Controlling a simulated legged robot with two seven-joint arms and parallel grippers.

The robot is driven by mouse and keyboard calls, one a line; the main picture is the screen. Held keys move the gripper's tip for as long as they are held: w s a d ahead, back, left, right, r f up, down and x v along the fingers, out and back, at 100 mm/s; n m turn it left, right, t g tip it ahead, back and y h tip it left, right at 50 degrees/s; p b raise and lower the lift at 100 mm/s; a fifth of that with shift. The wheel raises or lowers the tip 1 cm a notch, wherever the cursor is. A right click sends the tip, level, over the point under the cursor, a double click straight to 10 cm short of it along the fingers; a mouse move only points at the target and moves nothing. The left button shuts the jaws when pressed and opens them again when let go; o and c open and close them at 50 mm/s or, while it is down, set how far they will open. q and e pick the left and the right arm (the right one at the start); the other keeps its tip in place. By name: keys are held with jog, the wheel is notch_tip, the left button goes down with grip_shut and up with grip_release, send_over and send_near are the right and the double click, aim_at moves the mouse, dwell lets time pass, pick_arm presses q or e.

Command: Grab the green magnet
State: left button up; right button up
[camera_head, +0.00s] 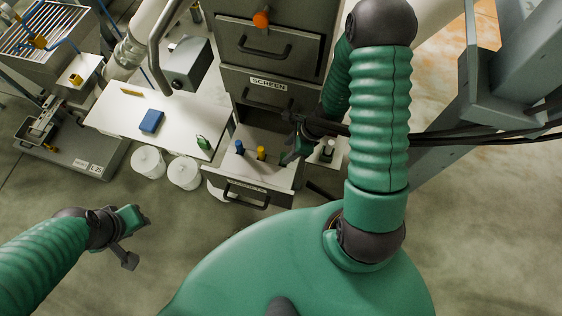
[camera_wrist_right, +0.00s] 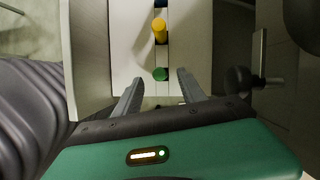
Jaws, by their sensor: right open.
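The green magnet (camera_wrist_right: 161,74) is a small round-topped piece in the open drawer in the right wrist view. My right gripper (camera_wrist_right: 160,92) is open, with one finger on each side just below the magnet; no contact shows. In the head view my right gripper (camera_head: 290,157) is over the right side of the drawer (camera_head: 228,182), and the green magnet cannot be made out there. A yellow piece (camera_head: 261,153) and a blue piece (camera_head: 240,147) stand in the same drawer, in line with it. My left gripper (camera_head: 130,232) is at the lower left, away from the drawer.
The drawer belongs to a grey cabinet (camera_head: 270,60) with more drawers above. A white table (camera_head: 125,112) at left holds a blue box (camera_head: 151,121) and a small green item (camera_head: 203,142). White buckets (camera_head: 184,172) stand on the floor. A dark bottle-like item (camera_head: 327,151) stands right of the drawer.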

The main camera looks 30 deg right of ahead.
aim_at(286, 154)
jog(key=x, duration=0.1)
jog(key=b+x, duration=0.1)
jog(key=x, duration=0.3)
jog(key=shift+s+d+f, duration=0.15)
jog(key=shift+s+d, duration=0.15)
jog(key=shift+d, duration=0.05)
jog(key=shift+w+a+f+b, duration=0.1)
jog(key=shift+a+f+b, duration=0.1)
jog(key=shift+f+b, duration=0.15)
jog(key=shift+w+a, duration=0.15)
jog(key=shift+a, duration=0.1)
jog(key=shift+d, duration=0.15)
grip_shut()
